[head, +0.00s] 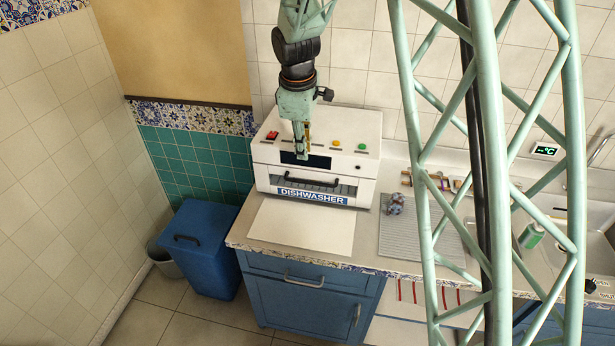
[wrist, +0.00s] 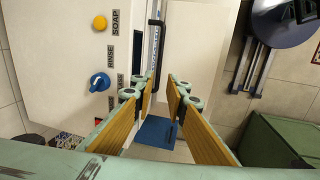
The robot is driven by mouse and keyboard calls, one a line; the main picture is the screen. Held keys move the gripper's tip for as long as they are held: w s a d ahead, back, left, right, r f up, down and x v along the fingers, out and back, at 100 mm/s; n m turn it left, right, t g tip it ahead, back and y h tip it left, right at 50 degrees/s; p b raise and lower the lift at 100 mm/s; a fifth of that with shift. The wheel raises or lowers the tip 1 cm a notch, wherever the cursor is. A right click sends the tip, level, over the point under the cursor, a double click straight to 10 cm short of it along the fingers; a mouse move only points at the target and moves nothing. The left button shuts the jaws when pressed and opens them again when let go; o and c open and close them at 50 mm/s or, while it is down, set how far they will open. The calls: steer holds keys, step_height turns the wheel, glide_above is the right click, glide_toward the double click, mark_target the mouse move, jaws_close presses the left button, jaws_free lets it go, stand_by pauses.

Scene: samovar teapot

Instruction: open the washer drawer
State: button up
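The white dishwasher (head: 362,140) stands on the counter against the tiled wall. Its washer drawer front carries a dark bar handle (head: 312,183) above the DISHWASHER label; the drawer looks closed. The handle also shows in the wrist view as a black bar (wrist: 154,48) at top centre. My gripper (head: 302,150) hangs in front of the upper panel, above the handle, and hides part of the panel. In the wrist view my gripper (wrist: 161,88) has its wood-coloured fingers apart with nothing between them. The handle appears beyond the fingertips; I cannot tell the exact distance.
A yellow button (wrist: 99,22) and blue knob (wrist: 99,82) are on the dishwasher panel. A pale mat (head: 300,228) lies bare in front of the dishwasher. A ribbed drying mat (head: 410,242) with a small patterned item is right. A blue bin (head: 205,250) stands left.

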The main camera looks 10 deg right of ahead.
mark_target(305, 182)
steer(key=shift+w+f, duration=0.3)
steer(key=shift+f, duration=0.1)
steer(key=shift+f, duration=0.1)
steer(key=shift+w+d+f, duration=0.2)
steer(key=shift+w+f, duration=0.15)
steer(key=shift+f, duration=1.85)
steer(key=shift+w+d+f, duration=0.15)
steer(key=shift+w+f, duration=0.25)
steer(key=shift+f, duration=1.85)
steer(key=shift+w+d+f, duration=0.2)
steer(key=shift+w+f, duration=0.15)
steer(key=shift+f, duration=1.85)
steer(key=shift+c, duration=0.5)
jaws_close()
steer(key=shift+s, duration=0.15)
steer(key=s+a+b, duration=0.5)
steer(key=s, duration=0.5)
steer(key=s+a+b, duration=0.5)
steer(key=s+b, duration=0.1)
steer(key=s, duration=0.5)
steer(key=shift+a, duration=0.4)
steer(key=shift+s, duration=0.1)
